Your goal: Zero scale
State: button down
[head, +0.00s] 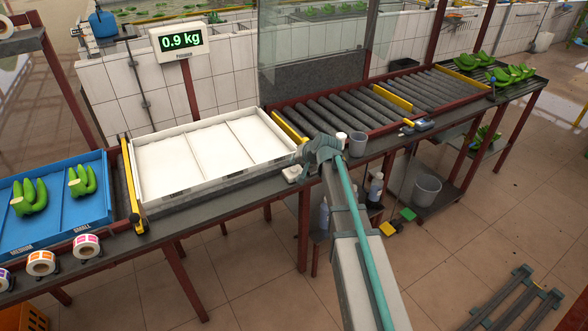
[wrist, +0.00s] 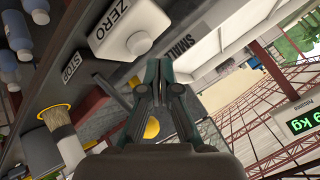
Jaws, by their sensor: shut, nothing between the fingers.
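The scale display (head: 181,40) reads 0.9 kg on its post behind the white scale tray (head: 238,178). The tray has three sections and looks empty. A white box marked ZERO, with a rounded white button (wrist: 139,43), shows in the wrist view; the small white box (head: 291,174) also shows at the tray's right front corner in the head view. My gripper (wrist: 163,64) is shut and empty, its tips close beside the button. I cannot tell whether they touch it. In the head view my arm partly hides that spot.
A STOP label (wrist: 72,68) and a brush (wrist: 66,135) are near my gripper in the wrist view. A roller conveyor (head: 350,105) lies behind. A blue tray (head: 60,205) holds green banana bunches at left.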

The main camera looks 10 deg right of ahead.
aim_at(295, 169)
jog(key=shift+f, duration=0.15)
dwell(0.4)
jog(key=shift+f+b, duration=0.25)
jog(key=shift+b, duration=0.1)
jog(key=shift+f+b, duration=0.35)
jog(key=shift+f, duration=0.15)
dwell(0.7)
jog(key=shift+r, duration=0.15)
jog(key=shift+r+p, duration=0.4)
jog(key=shift+r, duration=0.35)
jog(key=shift+r, duration=0.1)
jog(key=shift+r+p, duration=1.25)
jog(key=shift+r, duration=1.2)
jog(key=shift+f, duration=0.1)
